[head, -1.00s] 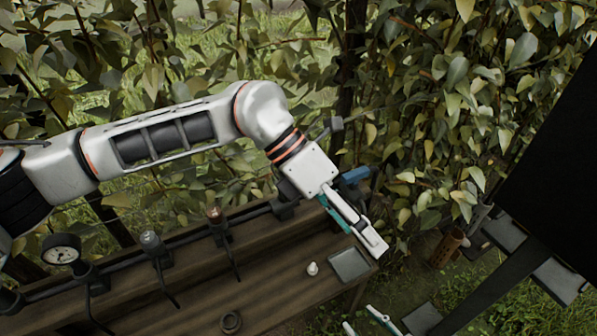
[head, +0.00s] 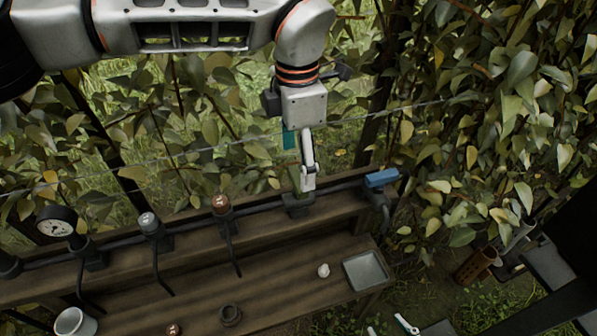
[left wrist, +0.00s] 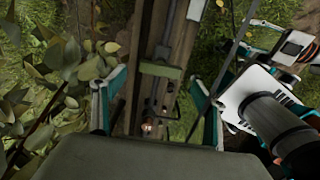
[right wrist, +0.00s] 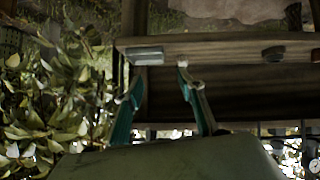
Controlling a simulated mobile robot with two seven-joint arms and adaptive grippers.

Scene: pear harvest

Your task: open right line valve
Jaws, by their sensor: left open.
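A dark pipe runs along the back of the wooden bench. On it are a grey-topped valve (head: 148,222), a red-brown-topped valve (head: 221,206), a fitting with an upright green piece (head: 298,203), and a blue-handled valve (head: 381,178) at the right end. I cannot read which is labelled right. My left gripper (head: 302,172) hangs down just above the green fitting. In the left wrist view its fingers (left wrist: 158,88) are open around a green bar (left wrist: 160,70); contact is unclear. My right gripper (right wrist: 160,82) is open and empty near the bench's front edge; its fingertips show low in the head view (head: 390,326).
A pressure gauge (head: 57,222) stands at the pipe's left. Leafy branches and a wire lie behind. The bench middle is mostly clear.

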